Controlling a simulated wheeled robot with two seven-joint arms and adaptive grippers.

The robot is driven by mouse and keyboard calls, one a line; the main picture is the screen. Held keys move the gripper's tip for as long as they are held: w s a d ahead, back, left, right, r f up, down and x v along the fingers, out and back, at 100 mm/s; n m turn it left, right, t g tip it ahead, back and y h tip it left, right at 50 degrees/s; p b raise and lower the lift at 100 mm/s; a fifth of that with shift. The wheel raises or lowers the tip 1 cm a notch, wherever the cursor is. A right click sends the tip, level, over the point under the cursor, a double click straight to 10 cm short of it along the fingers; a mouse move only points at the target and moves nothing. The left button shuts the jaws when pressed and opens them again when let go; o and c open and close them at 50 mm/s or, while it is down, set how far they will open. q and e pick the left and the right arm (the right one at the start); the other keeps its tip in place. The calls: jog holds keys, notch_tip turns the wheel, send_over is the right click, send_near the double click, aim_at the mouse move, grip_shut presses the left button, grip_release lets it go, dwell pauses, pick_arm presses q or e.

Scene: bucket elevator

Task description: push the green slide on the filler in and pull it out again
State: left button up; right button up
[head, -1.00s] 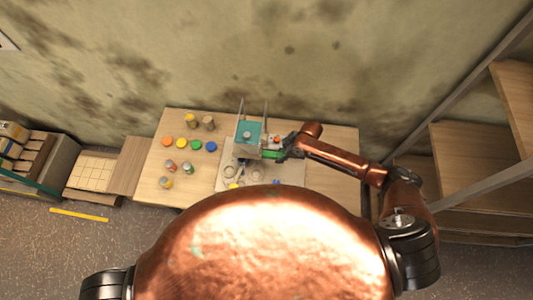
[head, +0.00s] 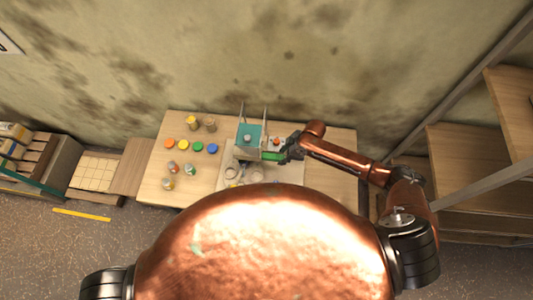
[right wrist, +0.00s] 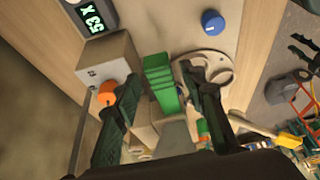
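The filler (head: 249,134), a pale box with a teal top, stands on the table in the head view. Its green slide (head: 273,156) sticks out at the right side, low down. My right gripper (head: 284,152) is at the slide's outer end. In the right wrist view its two fingers (right wrist: 157,78) stand apart, one on each side of the slide, with gaps visible; contact cannot be told. My left gripper is out of view.
Several coloured discs (head: 197,147) and jars lie left of the filler. A grey box with an orange knob (right wrist: 107,93), a display (right wrist: 92,17) and a blue disc (right wrist: 212,22) are near the right gripper. Shelves (head: 465,160) stand at the right.

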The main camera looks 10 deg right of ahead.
jog(key=shift+p+v, duration=1)
jog(key=shift+v, duration=0.45)
notch_tip(320, 180, up, 6)
jog(key=shift+f, duration=0.15)
jog(key=shift+a, duration=0.1)
